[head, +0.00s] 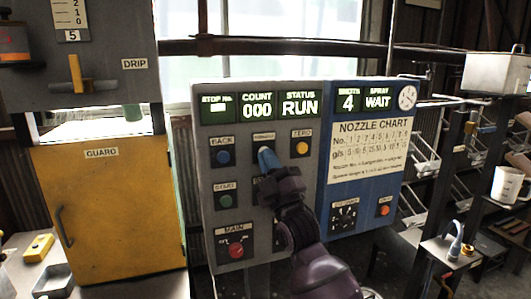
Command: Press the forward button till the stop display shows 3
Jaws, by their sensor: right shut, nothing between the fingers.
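The grey control panel (243,178) stands in the middle of the head view. Its stop display (218,107), labelled STOP No., shows a pale bar-like mark, and I cannot read a digit in it. The count display (257,109) reads 000 and the status display (299,107) reads RUN. My right gripper (268,157) is shut and empty, its tip in front of the button place under the forward label (264,136). The gripper hides that button, and I cannot tell whether it touches it. My left gripper is not in view.
A blue back button (223,157) is left of my gripper and a yellow zero button (302,148) is right of it. Below are a green start button (225,201) and a red main switch (236,250). A blue nozzle panel (345,205) adjoins on the right.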

